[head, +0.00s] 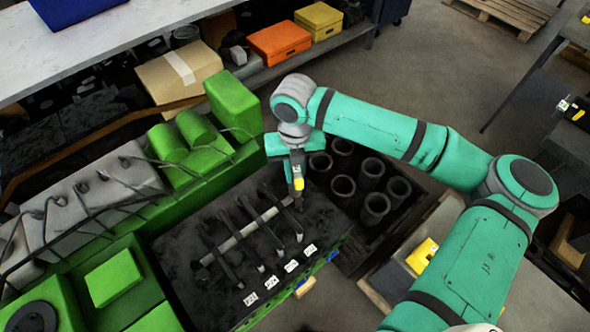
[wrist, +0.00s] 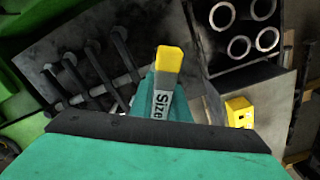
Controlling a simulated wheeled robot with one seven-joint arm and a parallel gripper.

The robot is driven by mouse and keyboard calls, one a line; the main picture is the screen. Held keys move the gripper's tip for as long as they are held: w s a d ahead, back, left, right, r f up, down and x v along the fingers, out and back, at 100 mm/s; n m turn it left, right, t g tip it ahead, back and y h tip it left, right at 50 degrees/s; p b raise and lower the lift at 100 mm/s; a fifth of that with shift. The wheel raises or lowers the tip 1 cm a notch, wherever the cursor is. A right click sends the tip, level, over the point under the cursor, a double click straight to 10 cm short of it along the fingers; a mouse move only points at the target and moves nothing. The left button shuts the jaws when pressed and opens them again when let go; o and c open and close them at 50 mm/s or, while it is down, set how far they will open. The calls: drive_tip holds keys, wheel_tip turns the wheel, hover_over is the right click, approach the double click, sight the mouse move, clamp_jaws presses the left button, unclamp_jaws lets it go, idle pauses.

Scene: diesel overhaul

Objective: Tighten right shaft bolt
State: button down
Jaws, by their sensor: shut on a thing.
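My gripper (head: 296,163) is shut on a tool with a yellow end and a grey label reading "Size" (wrist: 165,72). The tool's yellow part also shows in the head view (head: 298,184), below my gripper. My gripper is over the right end of a row of dark wrenches (head: 228,262), which lie across a grey bar (head: 240,235) on a dark top. I cannot tell whether the held tool touches the bar or top. The tool's far end is hidden. I cannot pick out the right shaft bolt in either view.
A green and grey engine (head: 100,195) stands at the left. A dark crate of several hollow cylinders (head: 343,187) is right of the wrenches. Small white number labels (head: 271,282) line the front edge. A yellow block (head: 422,255) lies farther right. Open floor is behind.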

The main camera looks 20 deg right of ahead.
drive_tip(key=m, duration=0.8)
drive_tip(key=shift+s, duration=0.1)
drive_tip(key=m, duration=0.9)
drive_tip(key=shift+s+a, duration=0.1)
drive_tip(key=m, duration=0.4)
drive_tip(key=shift+m, duration=0.3)
drive_tip(key=m, duration=0.3)
drive_tip(key=shift+s, duration=0.1)
drive_tip(key=m, duration=0.4)
drive_tip(key=shift+f+m, duration=0.1)
drive_tip(key=shift+m, duration=0.3)
drive_tip(key=m, duration=0.3)
drive_tip(key=shift+s+m, duration=0.1)
drive_tip(key=shift+m, duration=0.2)
